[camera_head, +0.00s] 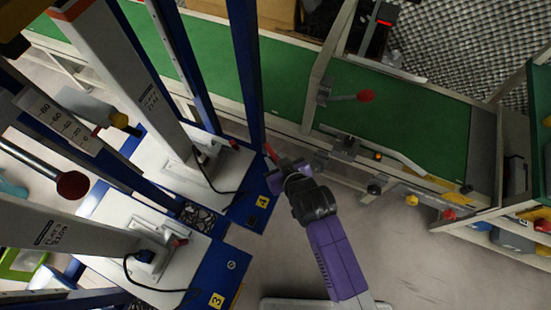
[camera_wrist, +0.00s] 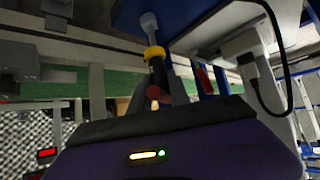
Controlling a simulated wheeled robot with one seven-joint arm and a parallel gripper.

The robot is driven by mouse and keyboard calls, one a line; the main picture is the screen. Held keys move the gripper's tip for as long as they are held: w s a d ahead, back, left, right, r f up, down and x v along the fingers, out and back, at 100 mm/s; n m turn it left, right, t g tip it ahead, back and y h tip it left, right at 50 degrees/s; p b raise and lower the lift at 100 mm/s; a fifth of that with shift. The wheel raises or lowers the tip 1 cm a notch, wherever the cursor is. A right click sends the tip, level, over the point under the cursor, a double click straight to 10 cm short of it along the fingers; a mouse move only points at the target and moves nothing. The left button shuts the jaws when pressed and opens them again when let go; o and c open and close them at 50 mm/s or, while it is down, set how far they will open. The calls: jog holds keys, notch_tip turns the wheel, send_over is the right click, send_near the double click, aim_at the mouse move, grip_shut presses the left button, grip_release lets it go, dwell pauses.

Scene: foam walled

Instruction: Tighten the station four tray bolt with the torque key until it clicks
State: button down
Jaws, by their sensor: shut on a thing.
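The station four tray (camera_head: 247,205) is a blue tray with a white plate and a yellow "4" label (camera_head: 262,201), left of my gripper in the head view. My gripper (camera_head: 284,172) is beside the tray's right corner. In the wrist view my gripper (camera_wrist: 157,92) is shut on the torque key (camera_wrist: 154,54), which has a grey shaft end, a yellow ring, a dark grip and a red part. The key's grey end reaches the blue tray edge (camera_wrist: 172,12) in that view. I cannot tell whether it sits on the bolt; the bolt itself is hidden.
The station three tray (camera_head: 210,280) lies just below, with a black cable on its plate. Blue and white uprights (camera_head: 245,60) rise close by on the left. A green conveyor (camera_head: 400,120) with a red-knobbed lever (camera_head: 365,96) runs behind. Bare floor is clear to the lower right.

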jog(key=shift+r+m+h+p, duration=0.2)
jog(key=shift+m+h+p, duration=0.2)
jog(key=shift+m+p, duration=0.25)
jog(key=shift+a+f+m+t+h+b, duration=0.15)
jog(key=shift+f+m+t+h+b, duration=0.25)
jog(key=shift+m+h+b, duration=0.25)
jog(key=shift+r+m+h, duration=0.2)
jog(key=shift+m+h, duration=0.15)
jog(key=shift+m, duration=0.15)
